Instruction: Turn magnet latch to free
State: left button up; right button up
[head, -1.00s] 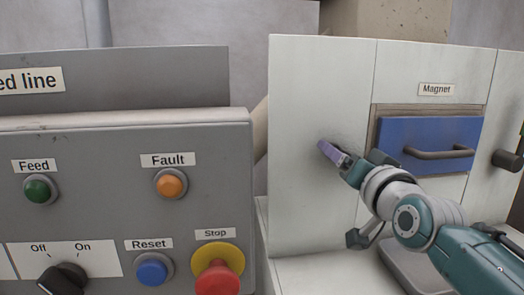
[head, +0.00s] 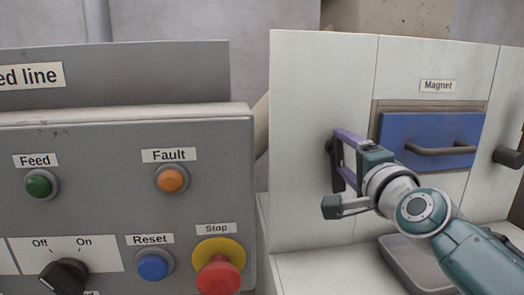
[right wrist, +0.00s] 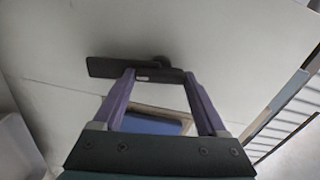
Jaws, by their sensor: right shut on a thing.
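The magnet latch is a dark bar handle (head: 337,178) on the pale cabinet front, left of the blue magnet drawer (head: 425,131). In the right wrist view the latch (right wrist: 107,67) is a long black bar with a round pivot behind it. My right gripper (head: 340,154) is at the latch, its purple fingers reaching the panel. In the right wrist view both fingertips of the gripper (right wrist: 159,74) meet the bar, and it is shut on it. The fingers and wrist partly hide the latch in the head view. My left gripper is not in view.
A dark knob (head: 507,158) sticks out right of the drawer. The grey control panel (head: 110,205) with buttons and a red stop button (head: 218,277) stands at the left. A grey tray (head: 402,262) lies below my right arm.

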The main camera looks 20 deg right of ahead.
jog(key=shift+m, duration=0.9)
jog(key=o, duration=1.3)
jog(key=shift+s, duration=0.1)
jog(key=v, duration=0.9)
jog(key=shift+s, duration=0.4)
jog(key=shift+a, duration=0.15)
